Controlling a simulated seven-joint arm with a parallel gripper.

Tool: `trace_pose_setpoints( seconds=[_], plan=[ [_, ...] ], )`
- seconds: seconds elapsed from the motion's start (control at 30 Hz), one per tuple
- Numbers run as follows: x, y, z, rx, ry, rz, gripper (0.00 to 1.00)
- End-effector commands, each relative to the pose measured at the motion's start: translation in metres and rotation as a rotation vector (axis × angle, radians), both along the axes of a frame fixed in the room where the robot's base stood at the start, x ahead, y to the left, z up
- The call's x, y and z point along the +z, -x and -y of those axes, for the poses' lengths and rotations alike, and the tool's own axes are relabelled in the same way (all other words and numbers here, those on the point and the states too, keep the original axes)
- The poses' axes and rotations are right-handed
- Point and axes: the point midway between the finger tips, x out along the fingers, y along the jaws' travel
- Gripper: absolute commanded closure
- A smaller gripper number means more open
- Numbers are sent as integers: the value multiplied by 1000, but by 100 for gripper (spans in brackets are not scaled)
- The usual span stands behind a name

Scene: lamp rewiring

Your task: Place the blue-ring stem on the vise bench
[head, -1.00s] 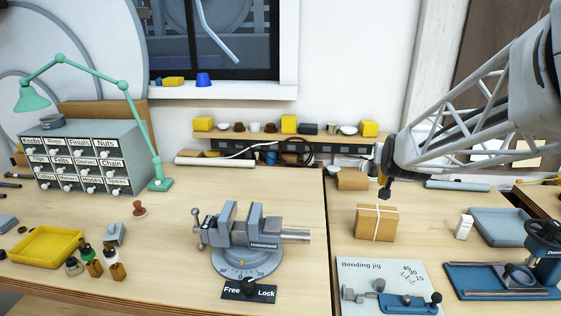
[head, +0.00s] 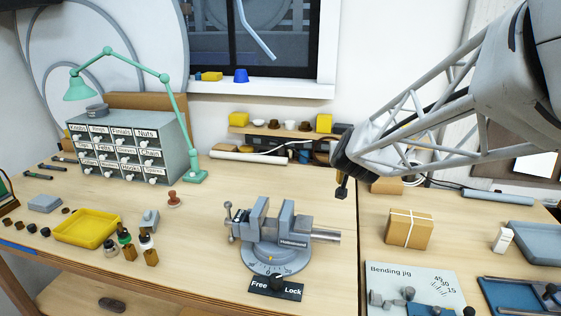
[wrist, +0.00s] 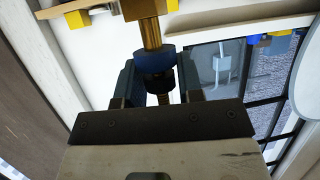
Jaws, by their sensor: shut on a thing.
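My gripper (wrist: 158,82) is shut on the blue-ring stem, a brass-coloured rod with a blue collar (wrist: 154,60), in the wrist view. The fingers close around it just below the collar, and its far end runs out of the top of the picture. The vise bench (head: 200,250) is the pale wooden top on the left. The grey vise (head: 272,228) stands on it, with nothing visible between its jaws.
A Free/Lock plate (head: 276,287) lies before the vise. A yellow tray (head: 87,228), small bottles (head: 148,247) and a red-brown stamp (head: 174,199) lie to its left. A drawer cabinet (head: 130,148) and green lamp (head: 195,176) stand behind. A tied box (head: 408,229) is right of the seam.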

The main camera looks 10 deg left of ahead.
Motion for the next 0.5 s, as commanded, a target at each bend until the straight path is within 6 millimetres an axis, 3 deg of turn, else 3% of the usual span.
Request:
trace_pose_setpoints(
  seconds=[0.5],
  plan=[
    [0, 33, -110, 116, 0, 1, 100]
  ],
)
